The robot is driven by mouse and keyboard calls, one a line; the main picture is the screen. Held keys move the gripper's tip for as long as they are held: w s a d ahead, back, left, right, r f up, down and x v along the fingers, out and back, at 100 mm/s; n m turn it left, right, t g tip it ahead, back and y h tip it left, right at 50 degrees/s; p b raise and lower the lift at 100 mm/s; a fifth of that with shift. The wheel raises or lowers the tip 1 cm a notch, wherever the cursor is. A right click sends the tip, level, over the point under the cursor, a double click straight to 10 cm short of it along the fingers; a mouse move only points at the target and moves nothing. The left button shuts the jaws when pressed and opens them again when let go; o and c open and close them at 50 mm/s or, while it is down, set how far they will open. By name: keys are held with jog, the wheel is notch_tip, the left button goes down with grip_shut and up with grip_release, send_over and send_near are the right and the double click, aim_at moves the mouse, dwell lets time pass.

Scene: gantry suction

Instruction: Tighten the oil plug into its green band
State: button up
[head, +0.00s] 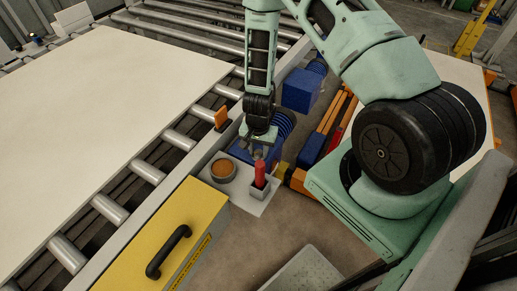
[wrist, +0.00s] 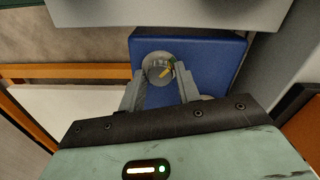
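The oil plug appears as a round grey face with a yellow mark (wrist: 160,69) on a blue housing (wrist: 208,52) in the wrist view. I cannot make out a green band on it. My gripper (wrist: 161,73) has its two grey fingers spread, with the tips at either side of the round face. The fingers stand apart, and I cannot see clear contact with the plug. In the head view my gripper (head: 259,153) points down beside the blue ribbed motor housing (head: 284,124), and the plug is hidden there.
A red-handled item (head: 260,172) stands in a grey holder below my gripper, beside a round cup with orange-brown contents (head: 222,168). A yellow box (head: 165,235) with a black handle is at the front. A roller conveyor (head: 148,171) carrying a pale board (head: 90,100) runs along the left.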

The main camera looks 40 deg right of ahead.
aim_at(259, 152)
jog(key=c, duration=0.5)
jog(key=shift+m+b, duration=0.35)
jog(key=shift+m, duration=0.75)
jog(key=o, duration=1)
notch_tip(259, 152, up, 18)
jog(key=p, duration=0.1)
jog(key=shift+f+p, duration=0.25)
jog(key=shift+p, duration=0.15)
